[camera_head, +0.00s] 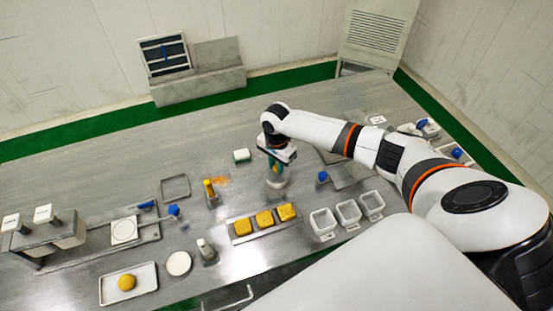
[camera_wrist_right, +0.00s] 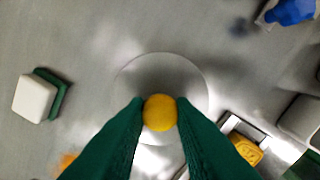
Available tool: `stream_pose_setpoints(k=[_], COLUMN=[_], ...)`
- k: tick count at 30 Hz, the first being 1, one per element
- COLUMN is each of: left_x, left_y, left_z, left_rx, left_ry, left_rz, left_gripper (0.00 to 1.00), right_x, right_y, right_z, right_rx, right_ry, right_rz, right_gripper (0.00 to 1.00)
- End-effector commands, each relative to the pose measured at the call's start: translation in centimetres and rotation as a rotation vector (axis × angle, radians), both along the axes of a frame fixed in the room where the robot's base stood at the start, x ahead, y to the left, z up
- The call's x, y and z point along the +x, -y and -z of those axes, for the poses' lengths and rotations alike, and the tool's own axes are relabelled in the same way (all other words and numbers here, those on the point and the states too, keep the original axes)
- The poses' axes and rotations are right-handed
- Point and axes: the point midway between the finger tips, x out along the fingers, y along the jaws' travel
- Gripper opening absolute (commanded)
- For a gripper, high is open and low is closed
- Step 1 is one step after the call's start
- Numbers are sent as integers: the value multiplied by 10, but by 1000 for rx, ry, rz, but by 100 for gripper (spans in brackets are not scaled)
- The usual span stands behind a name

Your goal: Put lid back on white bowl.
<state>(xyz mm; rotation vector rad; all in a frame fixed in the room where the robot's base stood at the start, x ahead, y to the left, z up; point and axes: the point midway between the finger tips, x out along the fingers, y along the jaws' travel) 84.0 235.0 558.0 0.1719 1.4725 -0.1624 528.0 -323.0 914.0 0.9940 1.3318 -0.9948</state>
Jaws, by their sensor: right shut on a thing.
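My right gripper (camera_head: 274,160) points down over the table, its fingers shut on a yellow round knob (camera_wrist_right: 160,112), which shows between the green fingertips in the right wrist view. Around and below the knob is a pale, see-through round lid (camera_wrist_right: 185,76); it also shows as a whitish shape under the gripper in the head view (camera_head: 277,182). I cannot tell whether it touches the table. A white round dish (camera_head: 178,263), perhaps the white bowl, stands at the front left, apart from the gripper. My left gripper is not in view.
A tray of yellow blocks (camera_head: 264,219) and several white containers (camera_head: 347,213) stand in front of my right gripper. A white-and-green block (camera_head: 241,156) lies to its left, a blue-topped thing (camera_head: 322,177) to its right. A tray with a yellow ball (camera_head: 127,283) is front left.

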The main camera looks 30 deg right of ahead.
Motion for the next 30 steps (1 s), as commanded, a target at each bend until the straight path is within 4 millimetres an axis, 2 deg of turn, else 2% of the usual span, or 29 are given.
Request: stream_pose_setpoints(k=[30], left_x=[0], left_y=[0], left_z=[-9], left_rx=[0], left_ry=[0], left_rz=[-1], left_gripper=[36], right_x=[0], right_y=[0], right_z=[1], right_rx=[0], right_ry=[0], right_rz=[0], right_gripper=[1])
